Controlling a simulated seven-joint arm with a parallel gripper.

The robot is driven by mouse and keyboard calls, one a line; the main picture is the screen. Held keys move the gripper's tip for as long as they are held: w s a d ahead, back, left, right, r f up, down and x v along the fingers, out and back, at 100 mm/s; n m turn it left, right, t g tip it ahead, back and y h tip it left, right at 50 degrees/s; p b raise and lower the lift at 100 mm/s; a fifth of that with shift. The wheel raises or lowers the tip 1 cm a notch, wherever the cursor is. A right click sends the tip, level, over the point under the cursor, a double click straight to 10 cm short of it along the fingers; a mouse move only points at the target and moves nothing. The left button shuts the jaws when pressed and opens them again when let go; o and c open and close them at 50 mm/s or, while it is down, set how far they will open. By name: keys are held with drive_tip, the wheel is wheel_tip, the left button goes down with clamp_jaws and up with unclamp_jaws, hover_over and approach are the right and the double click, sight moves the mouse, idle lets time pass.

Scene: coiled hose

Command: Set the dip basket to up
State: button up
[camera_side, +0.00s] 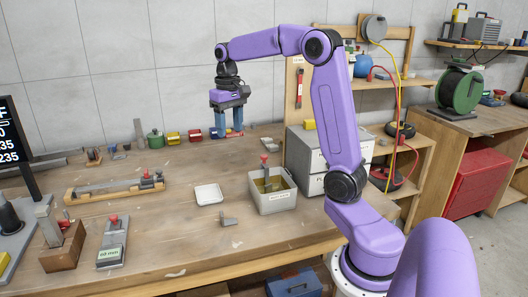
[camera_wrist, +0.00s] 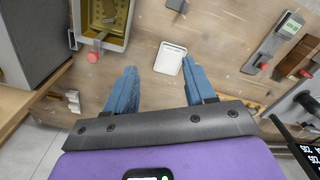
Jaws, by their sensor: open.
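The dip tank is a grey open-topped box with a label on its front wall (camera_side: 277,203), standing on the bench right of centre. A red-knobbed handle (camera_side: 264,158) stands up from it. In the wrist view the tank's rim (camera_wrist: 78,20) is at the upper left, with a yellowish perforated basket (camera_wrist: 112,14) inside and the red knob (camera_wrist: 93,57) at its near edge. How high the basket sits is hard to tell. My gripper (camera_side: 228,132) is open and empty, held above the bench, left of the tank and apart from it; its blue fingers also show in the wrist view (camera_wrist: 159,68).
A wooden rail fixture (camera_side: 115,187) and a labelled, red-knobbed device (camera_side: 112,248) are at the left.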

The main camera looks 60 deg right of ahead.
drive_tip(key=d+r+m, duration=0.1)
drive_tip(key=d+m, duration=0.2)
drive_tip(key=d, duration=0.5)
drive_tip(key=m, duration=0.3)
hover_over(264, 155)
wheel_tip(264, 155, down, 16)
drive_tip(key=shift+s+a+f, duration=0.1)
drive_tip(key=shift+a+f, duration=0.05)
drive_tip(key=shift+f, duration=0.1)
drive_tip(key=shift+r, duration=0.1)
clamp_jaws()
